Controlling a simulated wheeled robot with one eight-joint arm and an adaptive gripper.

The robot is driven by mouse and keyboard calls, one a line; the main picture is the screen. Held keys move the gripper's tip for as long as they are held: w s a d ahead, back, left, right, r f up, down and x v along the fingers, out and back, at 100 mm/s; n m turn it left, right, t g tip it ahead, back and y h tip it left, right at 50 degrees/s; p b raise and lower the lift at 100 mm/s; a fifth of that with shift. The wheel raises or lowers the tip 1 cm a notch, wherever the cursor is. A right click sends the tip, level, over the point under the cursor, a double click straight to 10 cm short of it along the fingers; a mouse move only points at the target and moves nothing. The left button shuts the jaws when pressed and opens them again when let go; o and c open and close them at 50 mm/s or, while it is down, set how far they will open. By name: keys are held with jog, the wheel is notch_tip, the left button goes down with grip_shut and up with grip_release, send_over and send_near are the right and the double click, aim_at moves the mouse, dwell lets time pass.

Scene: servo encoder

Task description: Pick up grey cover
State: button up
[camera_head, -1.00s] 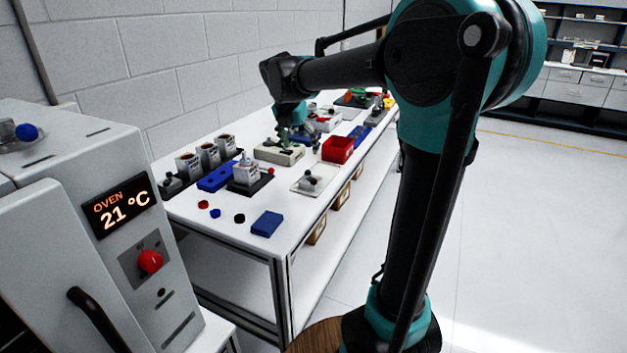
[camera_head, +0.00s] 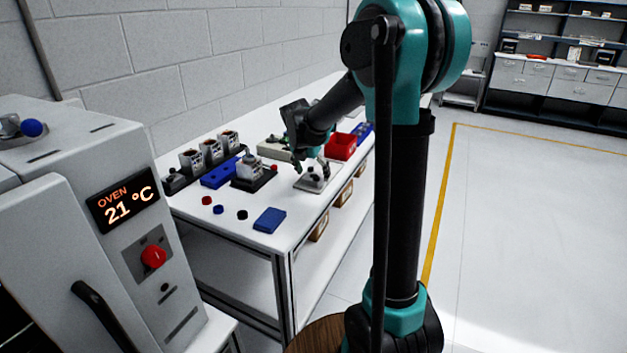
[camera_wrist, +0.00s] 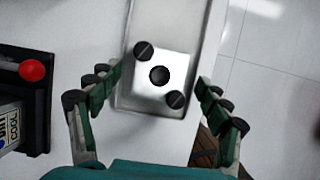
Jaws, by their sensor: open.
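A square light-grey piece, which looks like the grey cover (camera_wrist: 150,95), lies on a pale tray (camera_wrist: 184,30) in the wrist view. It has a dark round hole in its middle and two black knobs at opposite corners. My gripper (camera_wrist: 158,85) is open and empty, one finger row left of the piece and one right of it. In the head view my gripper (camera_head: 311,164) hangs over the tray (camera_head: 315,186). There the cover is too small and partly hidden to make out. The height gap between fingers and piece is unclear.
A black base with a white box and red knob (camera_wrist: 32,69) stands to the left in the wrist view. A red bin (camera_head: 341,146) stands behind the tray, a blue block (camera_head: 269,220) in front. The oven (camera_head: 122,205) is at the left. The table's front right edge is close.

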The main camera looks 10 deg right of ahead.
jog(key=shift+w+d+f, duration=0.15)
jog(key=shift+w+f, duration=0.05)
jog(key=shift+f, duration=0.4)
jog(key=c, duration=1.4)
jog(key=shift+o, duration=0.2)
jog(key=shift+r, duration=0.15)
